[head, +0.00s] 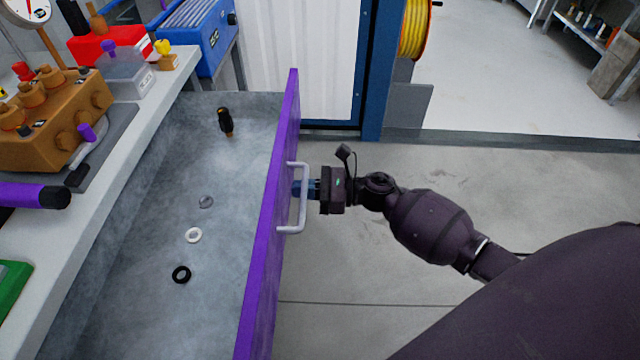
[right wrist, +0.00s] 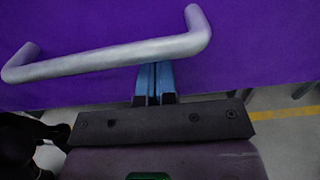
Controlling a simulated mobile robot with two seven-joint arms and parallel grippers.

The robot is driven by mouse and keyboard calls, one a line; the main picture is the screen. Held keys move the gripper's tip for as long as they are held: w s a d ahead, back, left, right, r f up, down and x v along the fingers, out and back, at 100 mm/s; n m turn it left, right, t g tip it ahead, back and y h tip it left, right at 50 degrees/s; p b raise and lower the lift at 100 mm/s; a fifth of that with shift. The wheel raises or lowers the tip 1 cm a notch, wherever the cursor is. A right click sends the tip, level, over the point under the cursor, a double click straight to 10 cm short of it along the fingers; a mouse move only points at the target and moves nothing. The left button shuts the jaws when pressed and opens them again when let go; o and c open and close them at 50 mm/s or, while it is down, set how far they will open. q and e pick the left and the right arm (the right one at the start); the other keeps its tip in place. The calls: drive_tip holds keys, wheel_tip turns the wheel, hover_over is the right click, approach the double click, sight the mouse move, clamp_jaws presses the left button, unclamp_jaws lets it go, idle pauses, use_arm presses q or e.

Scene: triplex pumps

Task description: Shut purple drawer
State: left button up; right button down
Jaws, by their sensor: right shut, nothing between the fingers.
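The purple drawer (head: 268,230) is pulled out from under the workbench, with its grey inside in view. Its front also fills the upper part of the right wrist view (right wrist: 90,22). A light grey bar handle (head: 303,200) is on the outer face; it also shows in the right wrist view (right wrist: 120,58). My right gripper (head: 299,188) is shut and empty, its blue fingers pointing at the drawer front at the handle. The fingertips pass behind the handle bar in the right wrist view; I cannot tell whether they touch the front. My left gripper is not in view.
In the drawer lie a black fitting (head: 225,122), a white ring (head: 194,235), a black ring (head: 181,274) and a small grey disc (head: 205,201). The workbench (head: 125,135) at left holds a brown pump (head: 60,115). The floor right of the drawer is clear.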

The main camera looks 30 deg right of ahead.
drive_tip(key=shift+w+a, duration=0.25)
drive_tip(key=shift+a, duration=0.15)
drive_tip(key=shift+w+a, duration=0.3)
drive_tip(key=shift+a, duration=0.25)
drive_tip(key=b, duration=0.6)
hover_over(174, 200)
drive_tip(key=shift+s+d+f, duration=0.2)
drive_tip(key=shift+s+d, duration=0.1)
drive_tip(key=shift+w+a+r, duration=0.15)
drive_tip(key=shift+w+a, duration=0.1)
drive_tip(key=shift+a, duration=0.1)
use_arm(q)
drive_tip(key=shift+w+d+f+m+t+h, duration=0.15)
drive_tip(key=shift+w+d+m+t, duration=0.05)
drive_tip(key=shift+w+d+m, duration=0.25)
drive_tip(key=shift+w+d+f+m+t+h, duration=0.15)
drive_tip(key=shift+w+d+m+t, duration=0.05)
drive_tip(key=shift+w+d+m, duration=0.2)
use_arm(e)
drive_tip(key=shift+r, duration=0.25)
